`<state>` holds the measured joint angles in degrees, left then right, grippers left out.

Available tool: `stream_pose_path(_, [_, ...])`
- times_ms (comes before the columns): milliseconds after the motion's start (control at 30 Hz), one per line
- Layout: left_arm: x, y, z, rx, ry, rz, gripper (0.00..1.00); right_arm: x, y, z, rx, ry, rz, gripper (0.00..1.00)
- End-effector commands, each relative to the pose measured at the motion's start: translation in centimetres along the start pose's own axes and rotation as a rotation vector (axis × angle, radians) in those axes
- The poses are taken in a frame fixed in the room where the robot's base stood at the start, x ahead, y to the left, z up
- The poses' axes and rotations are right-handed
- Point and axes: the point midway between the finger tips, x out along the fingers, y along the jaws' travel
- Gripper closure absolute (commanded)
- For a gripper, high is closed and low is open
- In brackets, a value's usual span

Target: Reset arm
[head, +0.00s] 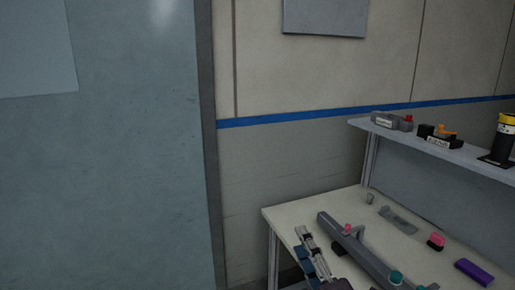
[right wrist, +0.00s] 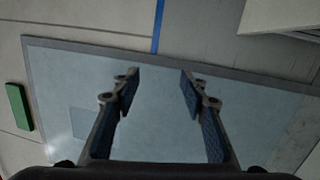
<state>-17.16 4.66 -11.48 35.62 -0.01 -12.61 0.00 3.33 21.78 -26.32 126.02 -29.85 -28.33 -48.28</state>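My right gripper (head: 311,255) shows at the lower middle of the head view, over the left part of the table (head: 284,216). In the right wrist view the right gripper (right wrist: 160,82) has its two blue-padded fingers wide apart with nothing between them. It faces the large blue-grey panel (right wrist: 158,125). A long grey dashboard part (head: 356,250) lies on the table beside the gripper in the head view, with a red knob and green knobs on it. I cannot tell how far the gripper is from it. My left gripper is not in view.
On the table lie a grey bracket (head: 398,220), a pink and black piece (head: 436,242), a purple block (head: 474,272) and a small grey cylinder (head: 370,198). A raised shelf (head: 455,156) behind holds several devices. A large panel (head: 140,150) fills the left.

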Motion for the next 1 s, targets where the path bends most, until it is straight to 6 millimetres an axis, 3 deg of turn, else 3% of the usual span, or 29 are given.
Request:
stream_pose_path(33, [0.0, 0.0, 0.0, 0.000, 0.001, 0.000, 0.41, -1.7, -3.3, 1.4, 0.159, -0.074, -0.110, 0.60])
stream_pose_path(133, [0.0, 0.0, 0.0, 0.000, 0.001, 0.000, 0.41, -5.7, -9.5, 3.6, 0.451, -0.236, -0.311, 0.60])
stream_pose_path(200, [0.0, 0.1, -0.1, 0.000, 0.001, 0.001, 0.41, -9.3, -13.5, 4.3, 0.632, -0.353, -0.442, 0.60])
stream_pose_path(333, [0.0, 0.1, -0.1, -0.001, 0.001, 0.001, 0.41, -16.7, -19.4, 4.2, 0.917, -0.577, -0.654, 0.60])
stream_pose_path(500, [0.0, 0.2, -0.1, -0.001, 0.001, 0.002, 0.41, -25.1, -23.5, 2.8, 1.154, -0.825, -0.849, 0.60])
stream_pose_path(767, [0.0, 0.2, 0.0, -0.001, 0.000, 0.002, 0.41, -35.4, -25.6, 0.0, 1.366, -1.142, -1.056, 0.60])
stream_pose_path(800, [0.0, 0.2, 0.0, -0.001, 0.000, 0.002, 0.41, -36.2, -26.2, -0.3, 1.380, -1.174, -1.076, 0.60])
stream_pose_path(1000, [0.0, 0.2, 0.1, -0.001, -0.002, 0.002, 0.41, -35.6, -31.9, -0.6, 1.363, -1.176, -1.092, 0.60])
